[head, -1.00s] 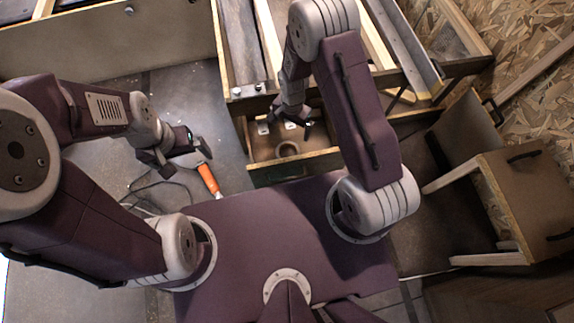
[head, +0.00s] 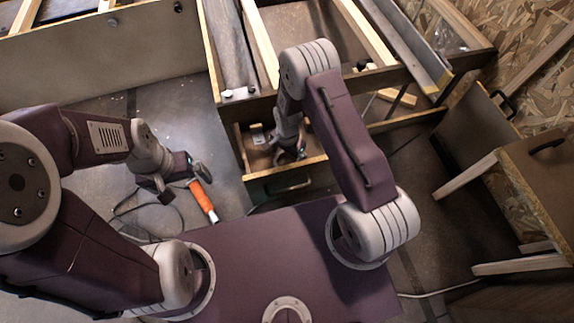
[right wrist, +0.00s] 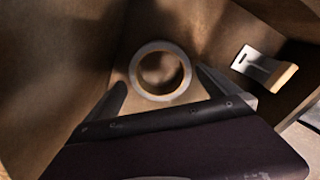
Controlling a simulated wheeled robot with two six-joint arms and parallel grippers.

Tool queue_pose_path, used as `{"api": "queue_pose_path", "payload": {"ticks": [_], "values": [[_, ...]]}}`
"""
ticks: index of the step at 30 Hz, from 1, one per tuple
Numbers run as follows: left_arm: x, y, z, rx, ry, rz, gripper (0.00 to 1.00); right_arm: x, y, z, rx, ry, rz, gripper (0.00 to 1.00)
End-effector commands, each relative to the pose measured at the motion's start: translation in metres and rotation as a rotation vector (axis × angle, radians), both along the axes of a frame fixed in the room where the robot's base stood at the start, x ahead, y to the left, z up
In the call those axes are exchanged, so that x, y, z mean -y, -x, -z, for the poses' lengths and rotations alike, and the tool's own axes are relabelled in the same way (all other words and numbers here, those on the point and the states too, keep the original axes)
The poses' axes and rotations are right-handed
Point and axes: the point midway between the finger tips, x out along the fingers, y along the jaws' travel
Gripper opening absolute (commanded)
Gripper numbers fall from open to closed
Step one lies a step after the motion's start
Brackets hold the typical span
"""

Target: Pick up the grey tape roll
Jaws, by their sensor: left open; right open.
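The grey tape roll (right wrist: 136,75) lies flat on the drawer floor in the right wrist view, its round hole facing up. My right gripper (right wrist: 162,88) is open, with one finger on each side of the roll's near part; I cannot tell whether they touch it. In the head view my right gripper (head: 288,156) reaches down into the open drawer (head: 310,176) and hides the roll.
A metal-and-wood piece (right wrist: 262,69) lies in the drawer to the right of the roll. The drawer walls stand close around my right gripper. A wooden bench frame (head: 262,50) rises behind the drawer. A stool-like piece (head: 530,190) stands at the right.

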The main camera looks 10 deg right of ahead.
Motion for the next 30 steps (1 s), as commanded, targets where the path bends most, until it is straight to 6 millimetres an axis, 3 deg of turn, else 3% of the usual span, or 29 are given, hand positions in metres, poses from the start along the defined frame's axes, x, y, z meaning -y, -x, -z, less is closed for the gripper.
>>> {"api": "queue_pose_path", "payload": {"ticks": [1, 4, 11, 17, 18, 23, 26, 30], "values": [[0.000, 0.000, 0.020, 0.000, 0.000, 0.000, 1.00, 0.001, -0.001, 0.020, -0.001, 0.001, 0.000, 1.00], [0.000, 0.000, 0.033, -0.001, 0.000, 0.000, 1.00, 0.001, -0.001, 0.036, -0.002, 0.000, 0.000, 1.00], [0.000, 0.000, 0.030, 0.000, 0.000, 0.000, 1.00, 0.001, -0.002, 0.034, 0.000, 0.000, 0.000, 1.00], [0.000, 0.000, 0.030, 0.000, 0.000, 0.000, 1.00, 0.001, -0.002, 0.034, 0.000, 0.000, 0.000, 0.47], [0.000, 0.000, 0.030, 0.000, 0.000, 0.000, 1.00, 0.001, -0.002, 0.034, 0.000, 0.000, 0.000, 0.43], [0.000, 0.000, 0.030, 0.000, 0.000, 0.000, 1.00, 0.001, -0.002, 0.033, 0.000, 0.000, 0.000, 0.43], [0.000, 0.000, 0.020, 0.000, 0.000, 0.000, 1.00, 0.001, -0.002, 0.021, 0.000, 0.000, 0.000, 0.43], [0.000, 0.000, -0.009, 0.000, 0.000, 0.000, 1.00, 0.000, -0.003, -0.018, 0.002, 0.000, 0.000, 0.43]]}}
